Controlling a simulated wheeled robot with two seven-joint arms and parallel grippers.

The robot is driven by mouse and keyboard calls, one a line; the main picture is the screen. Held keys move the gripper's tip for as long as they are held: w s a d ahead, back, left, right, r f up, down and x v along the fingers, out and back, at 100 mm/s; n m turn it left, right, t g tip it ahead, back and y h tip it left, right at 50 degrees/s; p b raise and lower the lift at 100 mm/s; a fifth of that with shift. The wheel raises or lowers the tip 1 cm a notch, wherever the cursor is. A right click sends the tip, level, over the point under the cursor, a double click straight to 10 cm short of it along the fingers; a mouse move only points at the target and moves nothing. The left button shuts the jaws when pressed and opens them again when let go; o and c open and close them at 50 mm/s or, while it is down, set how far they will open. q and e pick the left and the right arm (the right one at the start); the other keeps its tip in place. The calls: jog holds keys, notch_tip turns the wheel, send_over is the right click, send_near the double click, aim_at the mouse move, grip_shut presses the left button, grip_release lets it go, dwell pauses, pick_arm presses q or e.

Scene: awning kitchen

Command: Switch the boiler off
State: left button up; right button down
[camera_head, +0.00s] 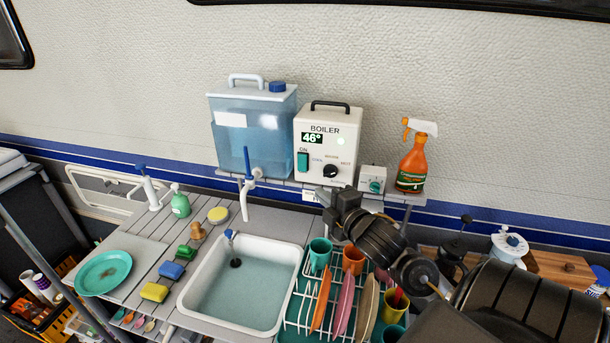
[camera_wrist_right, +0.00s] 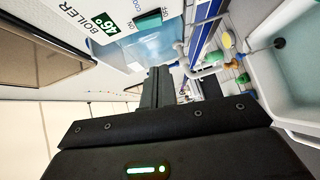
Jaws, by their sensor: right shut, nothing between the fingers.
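The boiler (camera_head: 325,115) is a white box with a black handle on the shelf above the sink. Its display (camera_head: 312,138) reads 46°. A green rocker switch (camera_head: 302,161) sits under the word ON, left of a black dial (camera_head: 330,171). In the right wrist view, the boiler (camera_wrist_right: 60,45) and its green switch (camera_wrist_right: 147,21) show sideways at the top. My right gripper (camera_head: 322,197) is shut and empty, just below the boiler's front and apart from the switch. Its fingers (camera_wrist_right: 157,88) also show in the wrist view. My left gripper is out of view.
A blue water tank (camera_head: 265,125) with a tap stands left of the boiler. Below are the sink (camera_head: 197,292) and a dish rack (camera_head: 296,322) with cups and plates.

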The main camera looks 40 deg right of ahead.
jog(key=shift+a+b+x, duration=0.2)
jog(key=shift+b+x, duration=1)
jog(key=shift+b, duration=2.05)
jog(key=p, duration=0.1)
send_near(299, 168)
jog(key=w+a, duration=0.2)
jog(key=w, duration=0.1)
jog(key=w+d+p, duration=0.1)
jog(key=w+d, duration=0.1)
jog(key=d, duration=0.1)
jog(key=shift+w+f+p, duration=0.15)
jog(key=shift+w+p, duration=0.15)
jog(key=shift+p, duration=0.05)
jog(key=shift+w+f, duration=0.1)
